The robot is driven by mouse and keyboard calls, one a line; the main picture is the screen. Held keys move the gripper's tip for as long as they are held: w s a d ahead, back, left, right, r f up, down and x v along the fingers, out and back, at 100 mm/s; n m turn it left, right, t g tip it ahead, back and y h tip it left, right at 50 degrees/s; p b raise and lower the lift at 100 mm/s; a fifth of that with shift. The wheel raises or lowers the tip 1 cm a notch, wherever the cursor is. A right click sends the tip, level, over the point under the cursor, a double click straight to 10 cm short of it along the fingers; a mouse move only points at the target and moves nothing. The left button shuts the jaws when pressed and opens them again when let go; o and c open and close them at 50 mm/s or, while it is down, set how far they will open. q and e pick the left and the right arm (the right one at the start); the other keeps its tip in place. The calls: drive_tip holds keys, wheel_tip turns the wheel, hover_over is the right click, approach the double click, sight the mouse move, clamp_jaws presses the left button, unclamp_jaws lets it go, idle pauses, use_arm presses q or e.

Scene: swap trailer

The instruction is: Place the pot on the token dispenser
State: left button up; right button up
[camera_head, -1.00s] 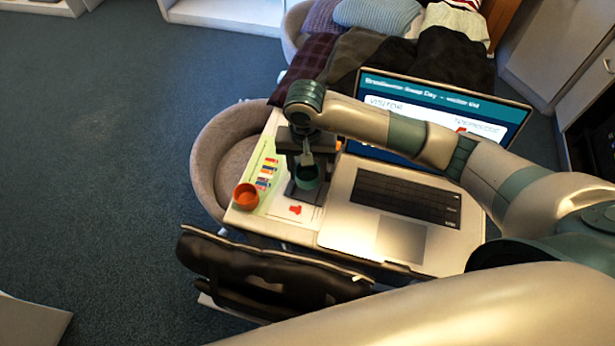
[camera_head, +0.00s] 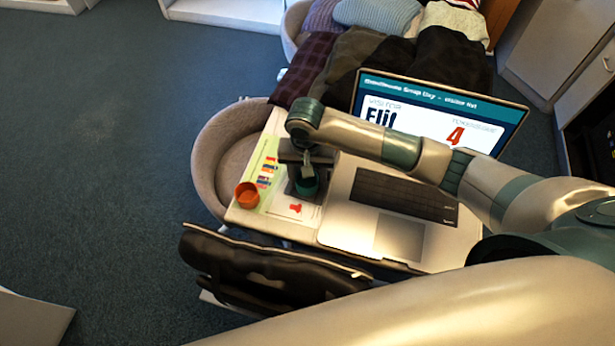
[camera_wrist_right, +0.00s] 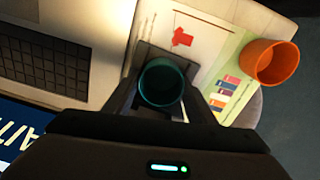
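A small teal pot (camera_head: 308,186) is at the dark token dispenser (camera_head: 295,172) on the table, left of the laptop. My right gripper (camera_head: 308,168) points down at it, with a finger on either side of the pot. In the right wrist view the teal pot (camera_wrist_right: 162,84) has its open top toward the camera, between the fingers, which appear closed on its sides. The dispenser's dark base (camera_wrist_right: 153,52) shows beyond it; whether the pot touches it is hidden. My left gripper is not in view.
An orange pot (camera_head: 247,195) stands left of the dispenser, near a printed sheet (camera_head: 267,163). The open laptop (camera_head: 385,225) fills the table's right. A black bag (camera_head: 265,270) is at the front, a round beige chair (camera_head: 215,150) at the left, folded clothes (camera_head: 335,65) behind.

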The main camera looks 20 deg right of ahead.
sight(307, 185)
drive_tip(key=shift+o, duration=0.7)
drive_tip(key=shift+r, duration=0.2)
drive_tip(key=shift+w+r, duration=0.1)
drive_tip(key=shift+r, duration=0.05)
wheel_tip(307, 185, up, 12)
drive_tip(key=b, duration=0.3)
drive_tip(key=shift+a+f, duration=0.15)
drive_tip(key=shift+f, duration=0.05)
